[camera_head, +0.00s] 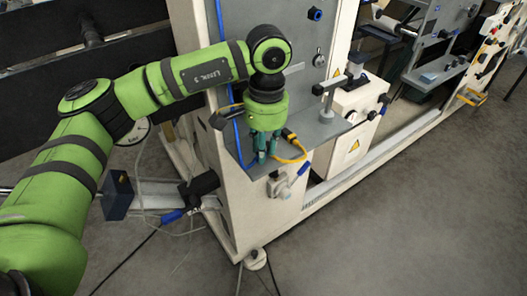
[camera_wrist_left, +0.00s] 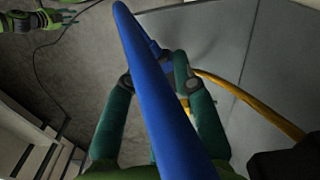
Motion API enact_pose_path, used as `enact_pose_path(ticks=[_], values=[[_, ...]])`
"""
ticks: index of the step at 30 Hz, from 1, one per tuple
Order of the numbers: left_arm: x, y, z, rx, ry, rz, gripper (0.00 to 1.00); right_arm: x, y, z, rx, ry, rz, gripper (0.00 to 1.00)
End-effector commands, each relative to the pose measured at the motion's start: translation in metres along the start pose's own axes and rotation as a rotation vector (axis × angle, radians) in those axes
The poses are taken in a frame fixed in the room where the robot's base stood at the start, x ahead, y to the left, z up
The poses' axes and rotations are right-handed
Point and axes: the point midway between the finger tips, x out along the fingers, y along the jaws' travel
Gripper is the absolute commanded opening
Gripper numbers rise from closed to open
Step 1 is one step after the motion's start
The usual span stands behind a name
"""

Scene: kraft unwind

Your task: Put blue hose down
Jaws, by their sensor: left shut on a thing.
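My left gripper (camera_head: 267,158) points down over the grey shelf of the machine. Its two green fingers are shut on the blue hose (camera_wrist_left: 158,95), which passes between them and runs across the left wrist view close to the camera. In the head view the blue hose (camera_head: 237,128) also shows as a thin line down the white frame, left of the gripper. Its stretch at the fingers is mostly hidden there. A green and black part of mine, likely my right gripper (camera_wrist_left: 62,17), shows small at the top left of the left wrist view; its fingers are unclear.
A yellow hose (camera_head: 291,159) loops beside the gripper on the grey shelf (camera_head: 328,128). A grey T-shaped post (camera_head: 327,98) and a white box (camera_head: 350,140) stand to the right. A valve with a blue handle (camera_head: 303,168) sits below the shelf edge. Floor at front right is clear.

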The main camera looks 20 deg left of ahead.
Motion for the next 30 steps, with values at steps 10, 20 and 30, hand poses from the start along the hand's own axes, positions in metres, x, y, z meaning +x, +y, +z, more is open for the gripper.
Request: enact_pose_path(ticks=[10,20,30], values=[[0.019,0.000,-0.001,0.000,0.000,-0.001,0.00,-0.001,0.000,0.003,0.000,-0.006,0.000,0.40],[0.021,0.000,-0.001,-0.001,0.000,0.000,0.37,0.001,0.000,0.003,0.000,-0.003,0.000,0.40],[0.017,0.000,-0.001,-0.001,0.000,0.000,0.37,-0.003,0.000,0.000,-0.001,0.000,0.000,0.40]])
